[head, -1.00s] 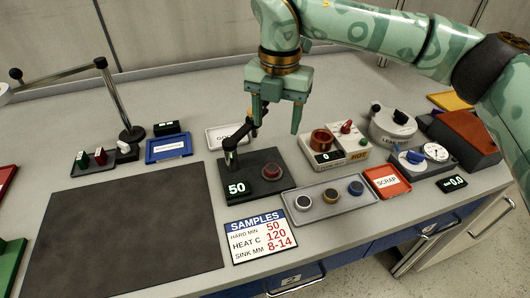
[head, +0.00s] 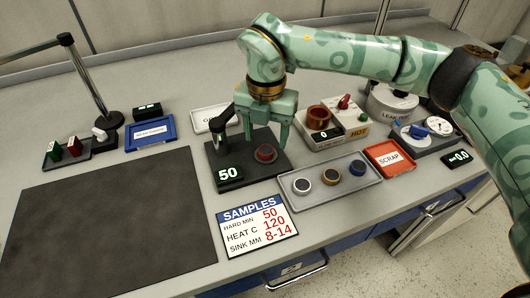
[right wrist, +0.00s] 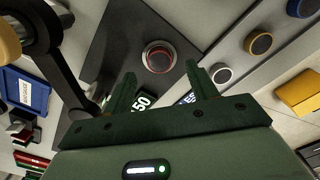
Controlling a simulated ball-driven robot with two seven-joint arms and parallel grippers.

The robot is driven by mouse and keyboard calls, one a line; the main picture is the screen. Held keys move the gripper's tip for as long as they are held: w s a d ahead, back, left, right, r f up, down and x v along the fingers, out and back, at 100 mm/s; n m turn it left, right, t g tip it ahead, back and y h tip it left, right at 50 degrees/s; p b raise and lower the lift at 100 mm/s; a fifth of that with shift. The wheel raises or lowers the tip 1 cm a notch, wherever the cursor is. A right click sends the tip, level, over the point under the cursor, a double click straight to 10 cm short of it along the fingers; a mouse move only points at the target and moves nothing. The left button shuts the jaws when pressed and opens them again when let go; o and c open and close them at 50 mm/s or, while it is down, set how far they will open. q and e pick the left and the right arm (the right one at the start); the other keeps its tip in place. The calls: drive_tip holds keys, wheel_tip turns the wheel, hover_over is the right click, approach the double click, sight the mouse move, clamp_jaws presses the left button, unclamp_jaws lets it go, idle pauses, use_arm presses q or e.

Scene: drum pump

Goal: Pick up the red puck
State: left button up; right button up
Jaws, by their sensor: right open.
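The red puck (head: 265,153) sits on the black tester base (head: 241,179), right of the lit "50" display. In the right wrist view the puck (right wrist: 159,57) shows as a round disc with a red rim and a greyish top. My right gripper (head: 266,141) is open and empty, pointing down over the tester with its fingers close above the puck. In the right wrist view the puck lies just beyond the gap between the fingertips (right wrist: 160,72). Whether the fingers touch it cannot be told. My left gripper is out of view.
The tester's black lever arm (head: 220,118) stands left of my right gripper. A grey tray (head: 330,197) with three pucks lies to the right, beside a red scrap tray (head: 388,157). A samples card (head: 256,226) lies in front. A dark mat (head: 108,225) is clear.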

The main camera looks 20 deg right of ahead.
sight(266, 150)
wheel_tip(266, 150, down, 4)
drive_tip(key=shift+b, duration=0.55)
drive_tip(key=shift+r, duration=0.15)
drive_tip(key=c, duration=1.1)
drive_tip(key=shift+o, duration=0.2)
drive_tip(key=shift+r, duration=0.1)
